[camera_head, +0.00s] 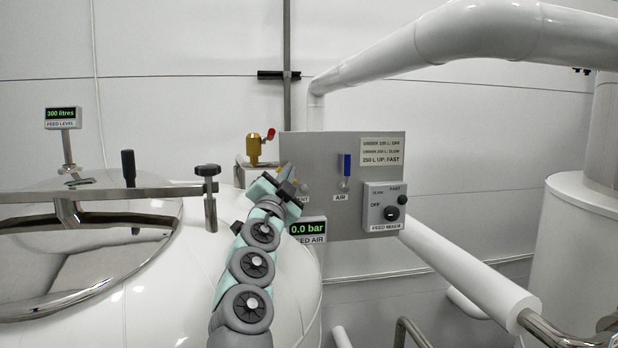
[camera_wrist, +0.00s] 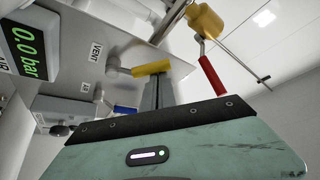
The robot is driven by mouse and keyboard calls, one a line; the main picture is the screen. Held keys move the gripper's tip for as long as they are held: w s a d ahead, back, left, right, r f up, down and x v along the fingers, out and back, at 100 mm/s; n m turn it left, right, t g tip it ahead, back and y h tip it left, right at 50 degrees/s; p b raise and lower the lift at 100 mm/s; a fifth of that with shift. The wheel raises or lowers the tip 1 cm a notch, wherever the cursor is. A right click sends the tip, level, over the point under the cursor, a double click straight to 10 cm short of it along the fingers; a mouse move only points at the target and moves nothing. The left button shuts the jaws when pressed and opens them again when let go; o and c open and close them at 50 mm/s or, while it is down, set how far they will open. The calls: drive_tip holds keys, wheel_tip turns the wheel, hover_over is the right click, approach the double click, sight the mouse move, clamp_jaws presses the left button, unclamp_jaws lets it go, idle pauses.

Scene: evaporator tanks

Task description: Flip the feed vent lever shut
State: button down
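The vent lever has a yellow handle (camera_wrist: 152,68) in the wrist view, lying roughly crosswise on a grey stem beside the VENT label (camera_wrist: 97,52). My gripper (camera_head: 288,172) is in front of the left part of the grey panel. In the wrist view its two grey fingers (camera_wrist: 158,90) are close together, with their tips at the right part of the yellow handle. I cannot tell whether they touch it. Nothing is seen held between them.
The blue AIR lever (camera_head: 347,166) points up on the grey panel (camera_head: 425,150), with the feed mixer switch (camera_head: 391,213) to its right. A brass valve (camera_head: 254,148) with a red handle (camera_head: 270,135) stands close to my gripper. The feed air display (camera_head: 308,229) reads 0.0 bar.

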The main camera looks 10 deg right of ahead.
drive_tip(key=shift+a+f+b, duration=0.3)
drive_tip(key=shift+a+f, duration=0.2)
drive_tip(key=shift+a, duration=0.05)
idle(0.4)
wheel_tip(320, 180, up, 4)
drive_tip(key=s+d+p, duration=0.1)
drive_tip(key=d, duration=0.1)
drive_tip(key=d+f+b+v, duration=0.1)
drive_tip(key=b+v, duration=0.2)
drive_tip(key=v, duration=0.7)
drive_tip(key=shift+b, duration=0.4)
